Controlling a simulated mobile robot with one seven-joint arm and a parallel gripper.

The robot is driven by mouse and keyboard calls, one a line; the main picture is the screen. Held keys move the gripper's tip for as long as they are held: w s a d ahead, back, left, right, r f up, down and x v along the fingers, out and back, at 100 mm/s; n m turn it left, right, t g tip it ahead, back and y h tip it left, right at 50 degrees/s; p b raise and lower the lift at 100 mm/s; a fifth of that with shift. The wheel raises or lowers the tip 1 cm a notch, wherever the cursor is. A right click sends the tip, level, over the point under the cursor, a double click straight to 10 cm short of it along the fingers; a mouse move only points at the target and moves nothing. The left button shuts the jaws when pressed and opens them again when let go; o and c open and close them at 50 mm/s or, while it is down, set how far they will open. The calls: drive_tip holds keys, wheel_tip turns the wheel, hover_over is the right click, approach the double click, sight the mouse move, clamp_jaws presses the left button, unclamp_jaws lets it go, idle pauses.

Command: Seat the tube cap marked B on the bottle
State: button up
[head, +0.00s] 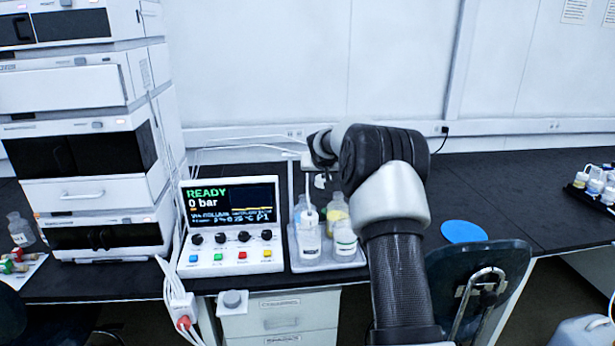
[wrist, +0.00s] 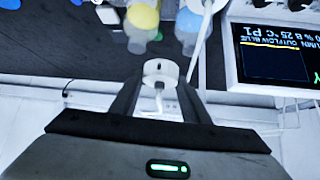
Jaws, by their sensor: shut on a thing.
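My gripper (wrist: 160,80) is shut on a white tube cap (wrist: 160,69), with a thin white tube hanging from it between the fingers. In the head view the cap (head: 320,181) is small, held in the air above the bottle tray (head: 326,264). No letter is readable on it. The tray holds several bottles: a front left one (head: 310,246), a front right one with a green band (head: 345,244), a yellow one (head: 337,213) and a bluish one (head: 299,211) behind. The yellow bottle (wrist: 143,17) and a blue one (wrist: 187,22) show in the wrist view, apart from the cap.
A control box (head: 230,226) reading READY stands left of the tray. The tall instrument stack (head: 87,130) is further left. A blue disc (head: 464,231) lies on the bench to the right. Another bottle rack (head: 594,195) is at the far right.

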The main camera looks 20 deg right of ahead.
hover_over(346, 212)
drive_tip(key=s, duration=0.2)
drive_tip(key=shift+a+f+b, duration=0.3)
drive_tip(key=shift+f+b, duration=0.1)
drive_tip(key=shift+f, duration=0.4)
drive_tip(key=shift+f+b, duration=1.45)
drive_tip(key=shift+f, duration=0.65)
drive_tip(key=shift+f, duration=0.1)
drive_tip(key=shift+f+b, duration=0.9)
drive_tip(key=shift+b, duration=0.1)
drive_tip(key=shift+f, duration=0.1)
drive_tip(key=shift+f+b, duration=0.35)
drive_tip(key=shift+b, duration=0.1)
